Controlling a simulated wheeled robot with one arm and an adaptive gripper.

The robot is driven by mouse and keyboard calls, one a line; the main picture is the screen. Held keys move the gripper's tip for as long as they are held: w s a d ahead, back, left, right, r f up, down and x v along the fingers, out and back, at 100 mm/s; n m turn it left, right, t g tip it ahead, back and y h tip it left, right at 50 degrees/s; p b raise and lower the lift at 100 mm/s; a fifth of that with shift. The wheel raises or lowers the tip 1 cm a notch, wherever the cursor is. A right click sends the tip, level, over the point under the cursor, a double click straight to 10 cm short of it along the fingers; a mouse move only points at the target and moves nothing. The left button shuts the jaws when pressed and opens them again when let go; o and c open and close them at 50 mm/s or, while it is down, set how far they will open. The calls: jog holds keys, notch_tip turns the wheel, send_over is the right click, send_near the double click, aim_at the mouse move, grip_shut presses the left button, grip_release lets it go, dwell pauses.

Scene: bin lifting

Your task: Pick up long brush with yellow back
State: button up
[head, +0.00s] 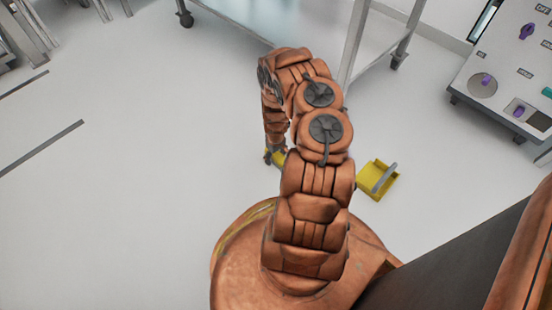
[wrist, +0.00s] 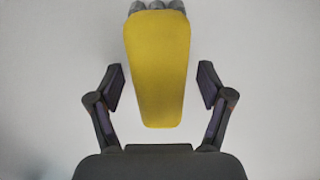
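The long brush with the yellow back (wrist: 161,50) is in the middle of the wrist view. Its broad yellow face is toward the camera, and grey rounded ends show at its top edge. My gripper (wrist: 161,85) is open, with one finger on each side of the brush and a clear gap on both sides. The brush's lower end lies between the fingers and the palm in the picture; I cannot tell the height between them. In the head view a bit of yellow (head: 278,157) shows beside my arm's end, and my arm hides most of that spot.
A yellow box-like thing with a grey bar (head: 377,179) lies on the floor right of my arm. A metal-legged table (head: 290,18) stands behind. A grey panel with purple knobs (head: 505,75) is at the upper right. The floor on the left is mostly clear.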

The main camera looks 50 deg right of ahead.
jog(key=c, duration=1.2)
jog(key=shift+r, duration=0.1)
notch_tip(320, 180, up, 4)
jog(key=p, duration=0.3)
jog(key=shift+p, duration=0.35)
jog(key=s+p, duration=0.1)
jog(key=s, duration=0.1)
jog(key=s+p, duration=0.3)
jog(key=s, duration=0.1)
jog(key=shift+d+r, duration=0.25)
jog(key=shift+d, duration=0.05)
jog(key=shift+s+p, duration=0.9)
jog(key=shift+p, duration=0.1)
jog(key=shift+s+d+f, duration=0.1)
jog(key=shift+s+d, duration=0.1)
jog(key=shift+s, duration=0.2)
jog(key=shift+s+d+p, duration=0.1)
jog(key=shift+s+p, duration=0.65)
jog(key=shift+s, duration=0.2)
jog(key=shift+s+d+r+p, duration=0.15)
jog(key=shift+s+p, duration=0.05)
jog(key=shift+s, duration=1.15)
jog(key=shift+s+d+r+p, duration=0.1)
jog(key=shift+s+d+p, duration=0.1)
jog(key=shift+s, duration=1.15)
